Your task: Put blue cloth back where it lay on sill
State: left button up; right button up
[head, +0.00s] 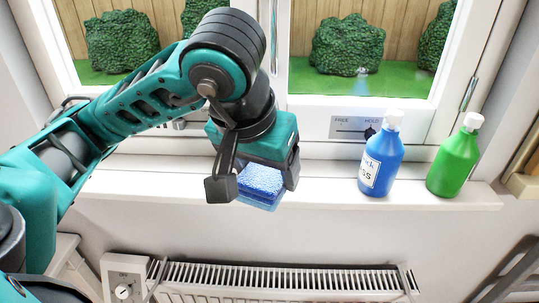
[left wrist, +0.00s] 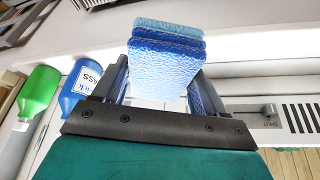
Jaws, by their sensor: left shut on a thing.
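The blue cloth (head: 261,180) is a folded, layered pad with a textured light-blue face. It is between the fingers of my left gripper (head: 256,182), which is shut on it. In the head view it overlaps the front edge of the white sill (head: 130,186); I cannot tell whether it touches the sill. In the left wrist view the cloth (left wrist: 165,62) sticks out beyond the gripper, showing stacked darker and lighter blue layers. My arm and gripper hide part of the sill behind. My right gripper is not in view.
A blue bottle (head: 383,160) with a label and a green bottle (head: 455,160) stand on the sill to the right. A FREE/HOLD slider plate (head: 352,129) is on the window frame behind. A radiator (head: 285,280) is below. The sill left of the cloth looks clear.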

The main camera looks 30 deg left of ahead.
pick_arm(q)
jog(key=w+a+f, duration=0.1)
jog(key=w, duration=0.1)
jog(key=w+a, duration=0.2)
jog(key=w+a+f, duration=0.1)
jog(key=w, duration=0.2)
jog(key=shift+a+f, duration=0.15)
jog(key=shift+f, duration=2.3)
jog(key=shift+w, duration=0.1)
jog(key=shift+f, duration=0.15)
jog(key=shift+f, duration=0.15)
jog(key=o, duration=1)
